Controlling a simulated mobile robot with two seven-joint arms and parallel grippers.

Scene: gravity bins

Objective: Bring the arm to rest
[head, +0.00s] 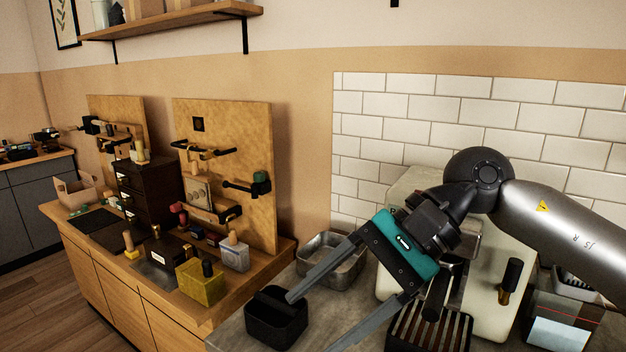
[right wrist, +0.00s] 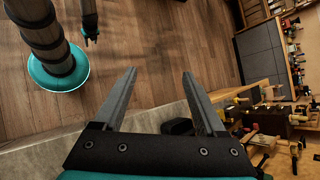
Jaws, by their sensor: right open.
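My right arm comes in from the right in the head view. Its gripper (head: 310,322) is open, with the two long grey fingers spread wide and nothing between them. It hangs over the grey counter, with one fingertip just above or in front of a black open bin (head: 277,325); I cannot tell whether they touch. The right wrist view also shows the gripper (right wrist: 159,73) open and empty. In that view, a small dark pronged end (right wrist: 91,40) at the top looks like my left gripper, too small to read.
A slotted dark rack (head: 405,335), a metal tray (head: 330,262) and a pale machine (head: 490,290) crowd the counter around my right gripper. A yellow box (head: 200,287) and a dark drawer cabinet (head: 150,200) stand on the wooden bench. Wooden floor (right wrist: 160,40) is open beyond the counter.

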